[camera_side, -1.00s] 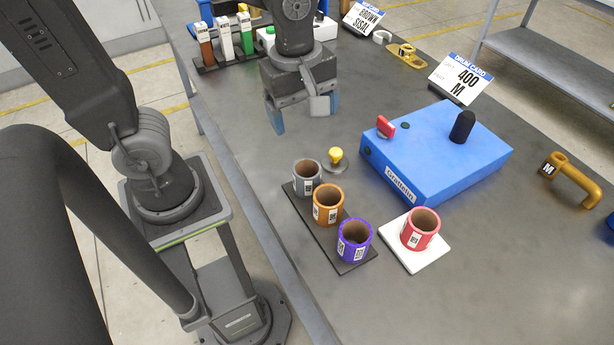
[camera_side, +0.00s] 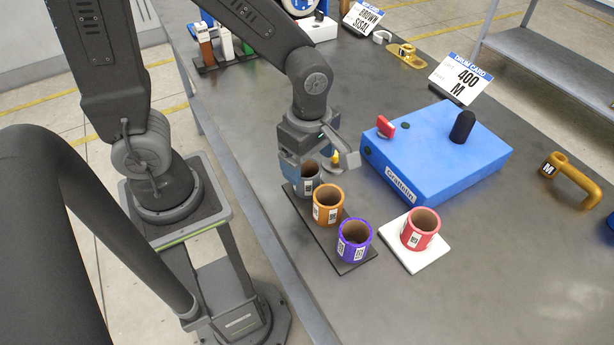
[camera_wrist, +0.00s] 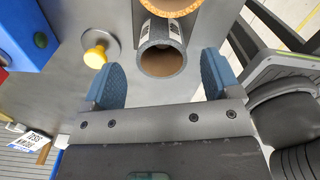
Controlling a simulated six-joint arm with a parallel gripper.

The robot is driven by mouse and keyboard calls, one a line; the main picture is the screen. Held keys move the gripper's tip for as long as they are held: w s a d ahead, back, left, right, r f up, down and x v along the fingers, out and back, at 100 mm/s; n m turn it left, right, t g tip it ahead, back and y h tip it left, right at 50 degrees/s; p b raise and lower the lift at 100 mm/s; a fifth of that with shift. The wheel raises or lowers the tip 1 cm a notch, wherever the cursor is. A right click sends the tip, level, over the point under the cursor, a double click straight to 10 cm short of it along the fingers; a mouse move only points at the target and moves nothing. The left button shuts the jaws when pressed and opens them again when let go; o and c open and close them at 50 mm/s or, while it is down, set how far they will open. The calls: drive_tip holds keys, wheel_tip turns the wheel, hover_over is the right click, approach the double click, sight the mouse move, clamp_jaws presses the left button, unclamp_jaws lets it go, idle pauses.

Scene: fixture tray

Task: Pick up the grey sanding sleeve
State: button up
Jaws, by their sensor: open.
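The grey sanding sleeve (camera_side: 310,181) stands upright at the far end of a dark strip tray (camera_side: 349,262), in line with an orange sleeve (camera_side: 327,207) and a purple sleeve (camera_side: 354,243). In the side view my gripper (camera_side: 319,165) is just above the grey sleeve and partly covers it. In the wrist view the grey sleeve (camera_wrist: 160,62) lies ahead, between the two blue fingertips and a little beyond them. My gripper (camera_wrist: 160,80) is open and empty, with visible gaps on both sides of the sleeve.
A yellow-topped knob (camera_wrist: 97,56) stands close beside the grey sleeve, near one finger. A blue box (camera_side: 437,155) with a red switch and a black knob lies to the right. A red sleeve (camera_side: 420,230) stands on a white plate (camera_side: 413,257).

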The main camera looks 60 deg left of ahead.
sight(307, 175)
drive_tip(key=f, duration=0.4)
drive_tip(key=shift+s+a+f, duration=0.15)
drive_tip(key=shift+a+f, duration=0.05)
drive_tip(key=shift+f, duration=0.2)
drive_tip(key=shift+c, duration=0.4)
drive_tip(key=c, duration=0.7)
